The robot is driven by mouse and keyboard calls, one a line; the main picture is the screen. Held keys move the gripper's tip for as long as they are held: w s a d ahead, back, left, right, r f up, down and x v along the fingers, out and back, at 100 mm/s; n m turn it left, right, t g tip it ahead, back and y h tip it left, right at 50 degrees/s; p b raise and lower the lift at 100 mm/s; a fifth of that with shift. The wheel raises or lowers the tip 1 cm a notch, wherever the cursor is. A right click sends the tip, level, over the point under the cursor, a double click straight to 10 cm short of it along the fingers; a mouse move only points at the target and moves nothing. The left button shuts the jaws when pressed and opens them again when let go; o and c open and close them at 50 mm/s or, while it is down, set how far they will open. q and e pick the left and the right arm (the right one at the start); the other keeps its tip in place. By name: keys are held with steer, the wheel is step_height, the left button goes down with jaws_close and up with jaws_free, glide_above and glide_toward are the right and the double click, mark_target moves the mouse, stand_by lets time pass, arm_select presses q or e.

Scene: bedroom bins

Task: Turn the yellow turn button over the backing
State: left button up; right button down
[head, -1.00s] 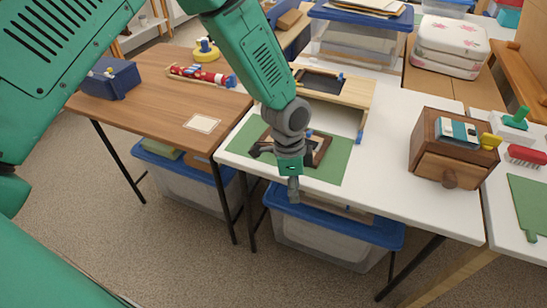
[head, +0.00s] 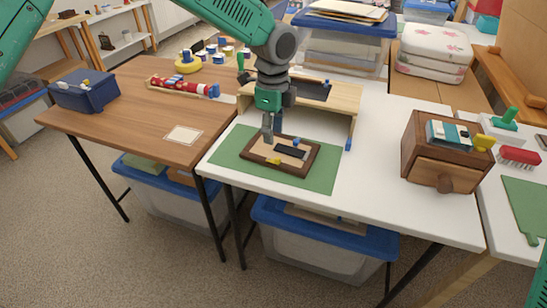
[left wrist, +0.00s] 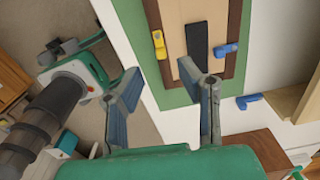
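A dark brown picture frame (head: 309,163) lies back up on a green mat (head: 230,150), with a tan backing (left wrist: 190,12) and a black strut (left wrist: 197,40). The yellow turn button (head: 273,161) sits on the near border; in the left wrist view the yellow button (left wrist: 159,45) lies lengthwise along that border. A blue turn button (left wrist: 227,50) on the opposite border points across towards the backing. My left gripper (head: 271,132) is above the left part of the frame; its fingers (left wrist: 163,90) are apart and empty. An arm of mine at left in the wrist view seems the right one; its fingers are unclear.
A wooden shelf (head: 330,98) stands behind the mat, with a blue piece (head: 348,144) by its leg. A wooden drawer box (head: 445,150) is on the right of the white table. A brown table (head: 130,100) adjoins on the left.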

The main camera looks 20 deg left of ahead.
mark_target(273, 157)
arm_select(q)
step_height(273, 157, down, 7)
steer(key=shift+a+r+b, duration=0.15)
steer(key=shift+b, duration=0.35)
steer(key=shift+d+f, duration=0.3)
steer(key=shift+f, duration=0.4)
steer(key=shift+a, duration=0.1)
steer(key=shift+c, duration=0.5)
steer(key=shift+a, duration=0.1)
jaws_close()
